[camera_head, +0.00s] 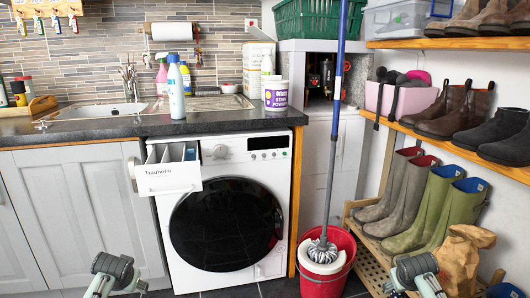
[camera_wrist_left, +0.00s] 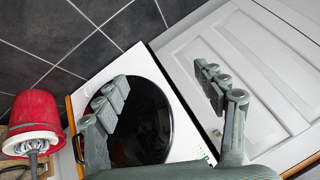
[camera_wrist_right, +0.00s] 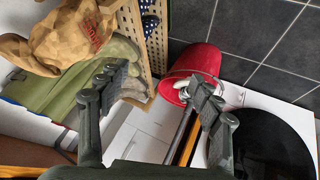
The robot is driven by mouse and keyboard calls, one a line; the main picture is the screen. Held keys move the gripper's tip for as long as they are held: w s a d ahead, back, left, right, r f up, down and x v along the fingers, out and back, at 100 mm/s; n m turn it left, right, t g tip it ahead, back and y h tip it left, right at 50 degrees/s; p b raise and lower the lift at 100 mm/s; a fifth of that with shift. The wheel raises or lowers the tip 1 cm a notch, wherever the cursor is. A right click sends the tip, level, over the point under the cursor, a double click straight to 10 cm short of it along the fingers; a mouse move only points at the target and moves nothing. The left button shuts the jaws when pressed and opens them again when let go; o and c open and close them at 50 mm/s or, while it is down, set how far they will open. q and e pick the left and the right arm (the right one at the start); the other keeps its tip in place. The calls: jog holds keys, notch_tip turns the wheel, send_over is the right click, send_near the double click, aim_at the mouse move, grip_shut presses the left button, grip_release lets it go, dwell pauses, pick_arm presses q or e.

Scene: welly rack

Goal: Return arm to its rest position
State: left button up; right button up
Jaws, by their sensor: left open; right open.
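My right gripper (camera_head: 414,272) is at the bottom right of the head view, in front of the welly rack's low slatted shelf. In the right wrist view the right gripper (camera_wrist_right: 156,80) also has its fingers wide apart and holds nothing. Most of both arms is out of view.
A washing machine (camera_head: 225,215) with its drawer (camera_head: 170,178) pulled out stands under the counter. A red bucket (camera_head: 326,282) with a mop (camera_head: 322,250) is between the grippers.

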pick_arm(q)
jog(key=s+d+f+g, duration=0.1)
jog(key=s+d+f, duration=0.2)
jog(key=s, duration=0.8)
jog(key=s+d+f+g+h, duration=0.1)
jog(key=s+d+f, duration=0.3)
jog(key=s, duration=0.7)
jog(key=s+d+f+g+h, duration=0.1)
jog(key=s+d+f, duration=0.3)
jog(key=s, duration=0.7)
notch_tip(320, 180, down, 3)
jog(key=shift+s+r+m, duration=0.1)
jog(key=shift+s+m, duration=0.25)
jog(key=shift+m, duration=0.05)
pick_arm(e)
jog(key=s+a+f+g, duration=0.1)
jog(key=s+a+f, duration=0.2)
jog(key=s, duration=0.8)
jog(key=s+a+f+g+y, duration=0.1)
jog(key=s+a+f, duration=0.3)
jog(key=s, duration=0.7)
jog(key=s+a+f+g+y, duration=0.1)
jog(key=s+a+f, duration=0.3)
jog(key=s, duration=0.7)
notch_tip(320, 180, down, 3)
jog(key=shift+s+r+n, duration=0.1)
jog(key=shift+s+n, duration=0.25)
jog(key=shift+n, duration=0.05)
